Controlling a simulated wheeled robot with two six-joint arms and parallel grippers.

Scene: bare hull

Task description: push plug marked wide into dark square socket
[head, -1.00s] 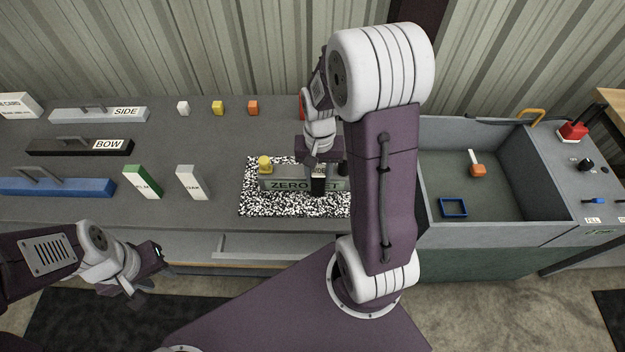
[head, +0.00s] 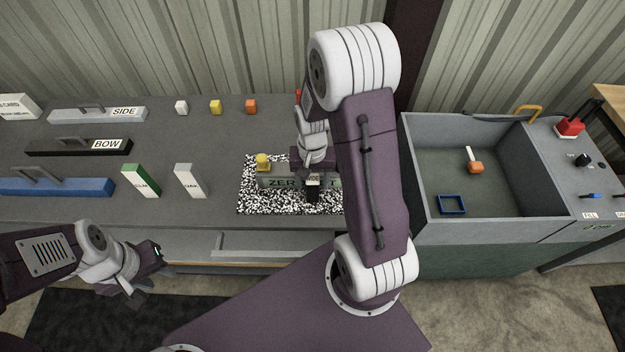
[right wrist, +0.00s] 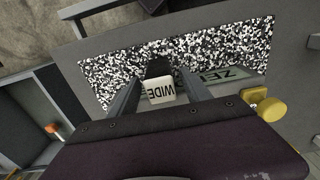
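The plug marked WIDE is a black piece with a white labelled top (right wrist: 162,91). In the head view its dark body (head: 313,195) shows in front of the grey-green ZERO SET block (head: 275,182). My right gripper (right wrist: 160,78) has a finger on each side of the plug and appears shut on it. From above I cannot tell how far the plug is from the surface under it. No dark square socket can be made out; my right arm and the plug cover part of the block. My left gripper (head: 145,272) is low at the left, its fingers unclear.
The block stands on a black-and-white speckled mat (head: 250,203) and has a yellow knob (head: 263,161). A green-and-white block (head: 141,181) and a white block (head: 190,181) stand left of the mat. A grey basin (head: 480,226) is at the right.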

